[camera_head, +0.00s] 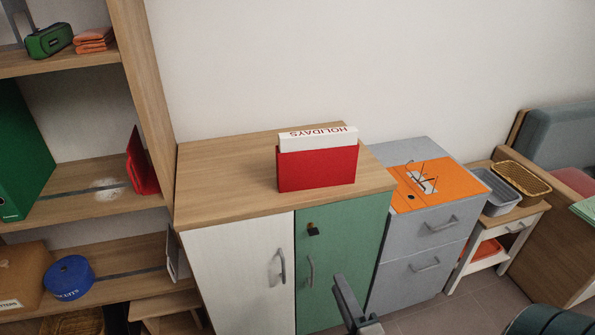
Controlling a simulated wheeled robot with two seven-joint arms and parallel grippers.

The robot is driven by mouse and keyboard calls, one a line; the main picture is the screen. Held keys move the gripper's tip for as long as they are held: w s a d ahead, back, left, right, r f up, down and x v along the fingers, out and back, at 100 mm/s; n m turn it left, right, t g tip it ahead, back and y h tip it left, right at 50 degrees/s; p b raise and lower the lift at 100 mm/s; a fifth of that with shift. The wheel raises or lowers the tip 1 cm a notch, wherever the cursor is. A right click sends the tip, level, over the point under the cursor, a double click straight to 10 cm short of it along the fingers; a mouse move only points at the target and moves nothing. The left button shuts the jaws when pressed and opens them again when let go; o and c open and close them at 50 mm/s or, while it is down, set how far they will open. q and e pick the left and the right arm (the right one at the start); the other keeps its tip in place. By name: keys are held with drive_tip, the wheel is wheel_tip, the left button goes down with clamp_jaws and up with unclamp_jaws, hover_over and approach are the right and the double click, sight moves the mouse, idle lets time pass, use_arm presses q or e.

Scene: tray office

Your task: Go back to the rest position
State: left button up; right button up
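Part of my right gripper (356,312) shows at the bottom edge, in front of the green cabinet door. One long grey finger points up and to the left. The rest is cut off by the frame, so I cannot tell whether it is open or shut. I see nothing held at the visible part. My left gripper is not in view.
A wooden-topped cabinet (225,178) carries a red holder (318,168) with a white "HOLIDAYS" folder (318,138). A grey drawer unit (425,240) with an orange board (455,186), a side table (520,214) with baskets, and a loaded shelf (95,190) flank it. Some floor (440,316) is clear.

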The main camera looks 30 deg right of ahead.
drive_tip(key=s+a+f+m+g+y+p, duration=0.1)
drive_tip(key=a+f+m+g+y, duration=0.2)
drive_tip(key=f, duration=1)
drive_tip(key=a+f+m+g+y+p, duration=0.1)
drive_tip(key=a+f+m+g, duration=0.3)
drive_tip(key=f, duration=0.9)
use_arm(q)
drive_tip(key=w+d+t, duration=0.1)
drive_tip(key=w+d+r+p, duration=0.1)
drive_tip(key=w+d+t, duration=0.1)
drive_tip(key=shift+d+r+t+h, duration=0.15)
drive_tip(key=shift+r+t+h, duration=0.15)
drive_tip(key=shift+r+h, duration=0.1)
use_arm(e)
drive_tip(key=s+a+f+m+g, duration=0.2)
drive_tip(key=s+a+f+m, duration=0.1)
drive_tip(key=s+f, duration=0.3)
drive_tip(key=s+a+f+m+g+y, duration=0.1)
drive_tip(key=s+a+f+m+g, duration=0.1)
drive_tip(key=s+f, duration=0.4)
wheel_tip(320, 180, down, 6)
drive_tip(key=shift+s+a+r+m+g+y, duration=0.3)
drive_tip(key=shift+a+m+g, duration=0.1)
drive_tip(key=shift+a+g, duration=0.15)
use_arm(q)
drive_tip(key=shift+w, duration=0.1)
use_arm(e)
drive_tip(key=shift+d, duration=0.1)
